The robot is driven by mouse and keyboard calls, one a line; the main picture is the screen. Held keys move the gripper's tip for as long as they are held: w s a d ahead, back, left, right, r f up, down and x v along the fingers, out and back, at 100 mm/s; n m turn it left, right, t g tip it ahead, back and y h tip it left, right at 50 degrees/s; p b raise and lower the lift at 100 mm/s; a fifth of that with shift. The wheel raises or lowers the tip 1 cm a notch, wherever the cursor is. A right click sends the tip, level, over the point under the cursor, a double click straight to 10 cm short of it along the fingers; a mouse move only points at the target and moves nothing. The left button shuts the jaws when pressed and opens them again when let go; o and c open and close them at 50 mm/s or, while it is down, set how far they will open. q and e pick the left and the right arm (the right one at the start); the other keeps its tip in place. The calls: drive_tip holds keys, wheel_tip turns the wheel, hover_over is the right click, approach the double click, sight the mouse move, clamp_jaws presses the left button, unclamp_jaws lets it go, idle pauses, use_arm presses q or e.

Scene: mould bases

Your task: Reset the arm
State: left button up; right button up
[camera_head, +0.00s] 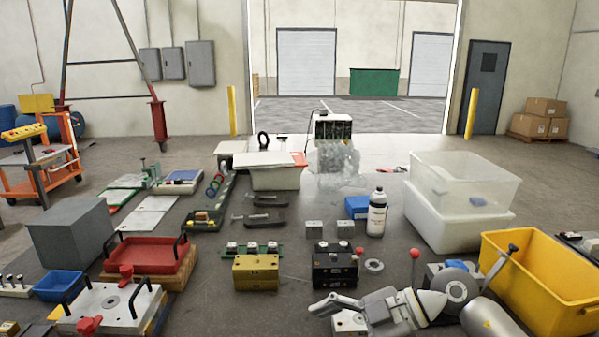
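My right gripper (322,307) and its grey wrist come in from the lower right. The fingers point left, in front of the black mould base (335,268). I see nothing clearly held in them, and how far apart they are is hard to tell from this side. A pale block (348,325) shows just under the fingers, partly hidden. A yellow mould base (256,273) stands to the left of the black one. My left gripper is not in view.
A yellow bin (545,275) stands at the right, with a clear tub (465,180) behind it. A white bottle (377,213) and grey blocks stand mid-surface. A red tray (150,257) and a plate with black handles (110,308) are at the left. Bare surface lies front centre.

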drive_tip(key=a+r+t+y, duration=0.3)
drive_tip(key=a+r+y, duration=0.2)
drive_tip(key=r+y, duration=0.15)
drive_tip(key=w+d+r+m+t, duration=0.3)
drive_tip(key=d+r+m+t, duration=0.2)
drive_tip(key=m+t, duration=0.55)
drive_tip(key=d+f+m+t+h, duration=0.3)
drive_tip(key=d+f+m+h, duration=0.9)
drive_tip(key=d+f+h, duration=0.55)
drive_tip(key=s+f+g+h, duration=0.2)
drive_tip(key=s+f+g, duration=0.4)
drive_tip(key=s+f, duration=0.4)
drive_tip(key=s+a+f+n+g+y, duration=0.1)
drive_tip(key=s+f+g, duration=0.3)
drive_tip(key=s, duration=0.4)
drive_tip(key=s+a+f+n+g, duration=0.1)
drive_tip(key=s+f+g, duration=0.3)
drive_tip(key=s, duration=0.4)
wheel_tip(320, 180, down, 25)
drive_tip(key=s, duration=0.1)
drive_tip(key=s+d+f+g, duration=0.2)
drive_tip(key=s+f, duration=1.4)
drive_tip(key=s, duration=0.1)
drive_tip(key=shift+d+f, duration=0.2)
drive_tip(key=shift+d, duration=0.2)
